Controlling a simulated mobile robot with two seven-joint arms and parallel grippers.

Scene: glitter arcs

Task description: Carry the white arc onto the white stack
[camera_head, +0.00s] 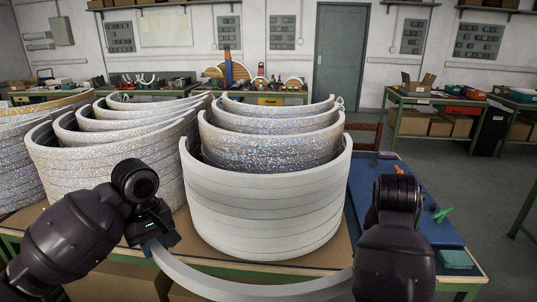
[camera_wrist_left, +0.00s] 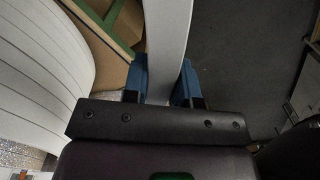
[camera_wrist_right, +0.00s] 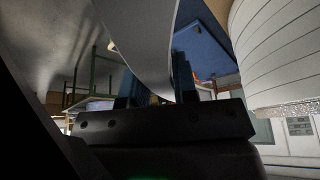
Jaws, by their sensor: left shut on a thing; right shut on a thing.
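The white arc (camera_head: 235,287) is a plain curved strip low at the front of the head view, in front of the table's near edge. My left gripper (camera_head: 150,246) is shut on its left end; in the left wrist view the arc (camera_wrist_left: 167,40) lies between the blue fingers. My right gripper (camera_wrist_right: 156,82) is shut on the other end in the right wrist view; my forearm hides those fingers in the head view. The white stack (camera_head: 262,215), several plain arcs high, stands on the table behind the held arc, apart from it.
Glittery arcs (camera_head: 270,150) stand right behind the white stack. More glittery stacks (camera_head: 105,165) stand to its left. A blue mat (camera_head: 415,215) with a green clamp (camera_head: 441,214) and a teal box (camera_head: 456,259) lies on the right. Open floor (camera_head: 465,185) shows at far right.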

